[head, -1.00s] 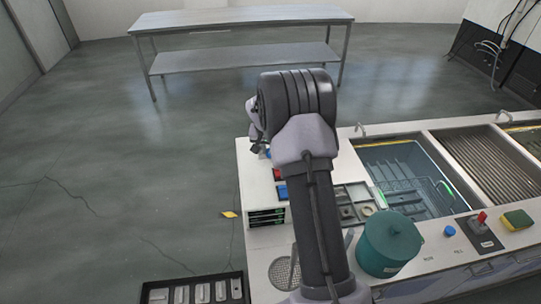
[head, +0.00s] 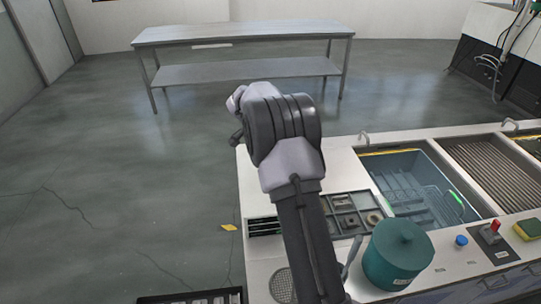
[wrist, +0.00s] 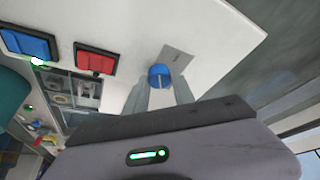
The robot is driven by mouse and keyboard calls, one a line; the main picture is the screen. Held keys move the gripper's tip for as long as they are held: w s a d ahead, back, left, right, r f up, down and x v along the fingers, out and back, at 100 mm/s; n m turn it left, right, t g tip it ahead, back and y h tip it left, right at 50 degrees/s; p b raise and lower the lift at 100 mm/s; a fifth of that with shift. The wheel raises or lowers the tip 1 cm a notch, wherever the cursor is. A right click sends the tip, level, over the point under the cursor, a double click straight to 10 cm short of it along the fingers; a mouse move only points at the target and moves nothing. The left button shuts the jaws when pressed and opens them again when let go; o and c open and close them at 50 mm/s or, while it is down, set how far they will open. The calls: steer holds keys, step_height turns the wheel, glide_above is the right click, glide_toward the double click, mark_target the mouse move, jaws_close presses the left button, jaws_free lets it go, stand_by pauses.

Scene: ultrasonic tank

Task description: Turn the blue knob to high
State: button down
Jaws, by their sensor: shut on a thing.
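The blue knob (wrist: 159,74) shows in the wrist view, a small round cap with a pale line across its top. It sits on the white panel top beside a grey label plate (wrist: 177,58). My gripper (wrist: 159,84) has its two pale fingers on either side of the knob and is shut on it. The label's writing is too small to read. In the head view my arm hides the knob and the fingertips.
A green pot (head: 398,258), a water tank (head: 415,185) and another blue round knob or button (head: 461,241) stand right of my arm.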

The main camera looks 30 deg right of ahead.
stand_by(0.4)
steer(key=c, duration=1.1)
jaws_free()
steer(key=shift+o, duration=0.2)
steer(key=p+v, duration=0.4)
steer(key=v, duration=1.3)
steer(key=shift+r, duration=0.2)
steer(key=shift+a, duration=0.1)
